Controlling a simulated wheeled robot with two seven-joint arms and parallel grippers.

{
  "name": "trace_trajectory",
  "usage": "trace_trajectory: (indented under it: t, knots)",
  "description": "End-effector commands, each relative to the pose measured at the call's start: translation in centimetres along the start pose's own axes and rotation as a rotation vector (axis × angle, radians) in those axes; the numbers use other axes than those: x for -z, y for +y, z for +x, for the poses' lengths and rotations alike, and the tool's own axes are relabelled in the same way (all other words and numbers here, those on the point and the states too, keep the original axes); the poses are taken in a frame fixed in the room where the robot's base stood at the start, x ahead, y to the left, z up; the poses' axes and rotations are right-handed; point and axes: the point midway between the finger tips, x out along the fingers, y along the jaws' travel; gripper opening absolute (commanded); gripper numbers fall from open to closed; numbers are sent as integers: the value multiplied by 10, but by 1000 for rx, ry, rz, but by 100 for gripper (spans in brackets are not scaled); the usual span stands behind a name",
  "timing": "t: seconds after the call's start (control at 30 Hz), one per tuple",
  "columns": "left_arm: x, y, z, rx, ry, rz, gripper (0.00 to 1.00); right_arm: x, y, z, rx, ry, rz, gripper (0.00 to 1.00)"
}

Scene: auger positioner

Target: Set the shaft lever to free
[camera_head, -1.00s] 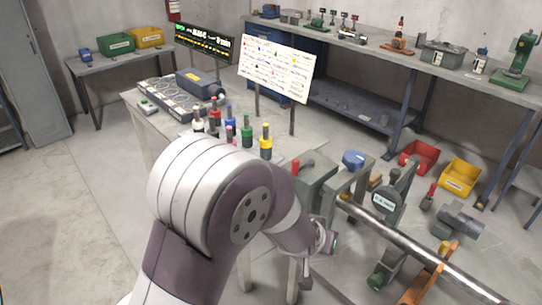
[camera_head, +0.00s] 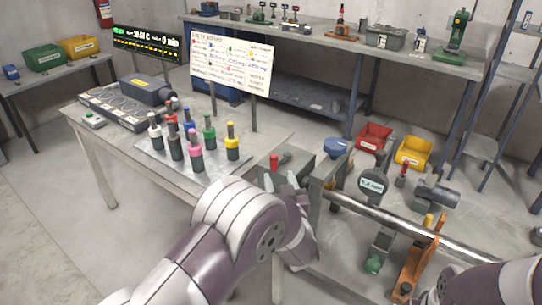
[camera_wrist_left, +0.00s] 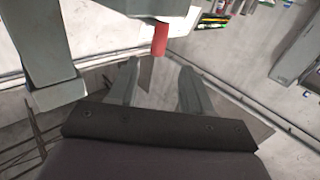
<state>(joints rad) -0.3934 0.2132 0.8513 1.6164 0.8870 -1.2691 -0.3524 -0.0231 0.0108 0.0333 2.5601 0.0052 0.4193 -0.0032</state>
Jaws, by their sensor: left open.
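A lever with a red grip (camera_head: 274,162) stands on the grey positioner housing (camera_head: 313,197), at the near end of the long steel shaft (camera_head: 420,233). I take it for the shaft lever; its setting cannot be read. My left gripper (camera_head: 289,186) is close to the housing, just below the red grip. In the left wrist view the left gripper (camera_wrist_left: 158,70) is open and empty, with the red grip (camera_wrist_left: 160,38) just beyond the gap between the fingertips. My right arm shows at the lower right; its gripper is out of view.
Several coloured-cap tools stand on a plate on the table (camera_head: 105,150) left of the housing. Red (camera_head: 374,136) and yellow (camera_head: 412,152) bins lie behind.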

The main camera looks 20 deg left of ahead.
Motion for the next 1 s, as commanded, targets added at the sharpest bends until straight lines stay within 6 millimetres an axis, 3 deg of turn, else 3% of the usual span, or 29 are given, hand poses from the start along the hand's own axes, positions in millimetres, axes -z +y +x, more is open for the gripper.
trace_trajectory:
  t: [0.2,0.4,0.57,0.8,0.83,0.97,1.0]
  knots:
    - [2,-1,56,2,0,-2,50,1,0,-7,0,0,0,43]
    - [0,0,97,-1,-2,-1,50,1,0,-11,0,0,0,43]
    - [1,0,111,-2,-1,-1,50,1,0,-12,0,0,0,43]
    - [0,0,112,-3,-2,0,50,1,0,-12,0,0,0,43]
    - [0,0,112,-3,-2,0,46,1,0,-12,0,0,0,43]
    - [0,0,112,-3,-2,0,4,1,0,-12,0,0,0,43]
    - [0,0,112,-3,-2,-1,0,1,0,-12,0,0,0,43]
